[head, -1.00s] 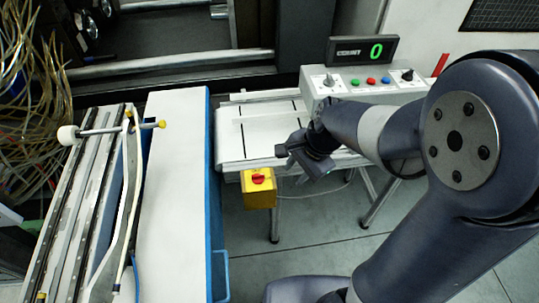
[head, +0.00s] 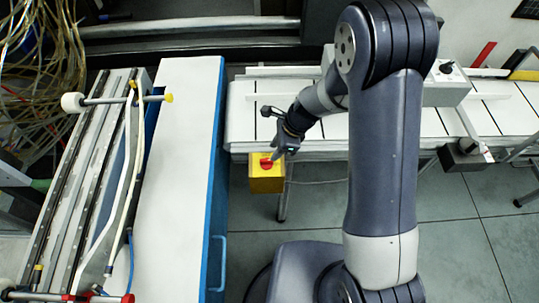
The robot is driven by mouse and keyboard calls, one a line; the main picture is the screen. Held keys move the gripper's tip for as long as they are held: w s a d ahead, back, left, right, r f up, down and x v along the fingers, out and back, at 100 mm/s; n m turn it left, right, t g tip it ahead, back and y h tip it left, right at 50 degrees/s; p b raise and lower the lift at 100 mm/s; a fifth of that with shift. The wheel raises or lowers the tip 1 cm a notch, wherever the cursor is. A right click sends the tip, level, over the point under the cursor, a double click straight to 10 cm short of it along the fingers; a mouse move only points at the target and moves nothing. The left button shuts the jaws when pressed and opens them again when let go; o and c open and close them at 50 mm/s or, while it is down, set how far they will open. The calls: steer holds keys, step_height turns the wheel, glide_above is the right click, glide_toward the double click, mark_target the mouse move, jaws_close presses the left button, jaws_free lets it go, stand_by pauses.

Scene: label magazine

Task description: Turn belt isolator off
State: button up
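The belt isolator is a yellow box (head: 266,184) with a red rotary knob (head: 266,163) on its face. It hangs at the front left end of the white conveyor (head: 240,120). My gripper (head: 279,152) is just above and to the right of the knob, pointing down towards it. The fingers overlap the knob's right edge in this view. I cannot tell whether they touch it. The finger gap is too small and dark to read. The knob's exact angle is partly hidden.
A long white-topped blue cabinet (head: 180,180) stands left of the isolator, with a rail machine (head: 85,180) beyond it. A grey control box (head: 447,84) sits on the conveyor, partly behind my arm. Tiled floor is open below the conveyor.

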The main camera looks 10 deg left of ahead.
mark_target(267, 160)
steer(key=shift+x, duration=2.9)
steer(key=shift+c, duration=0.4)
jaws_close()
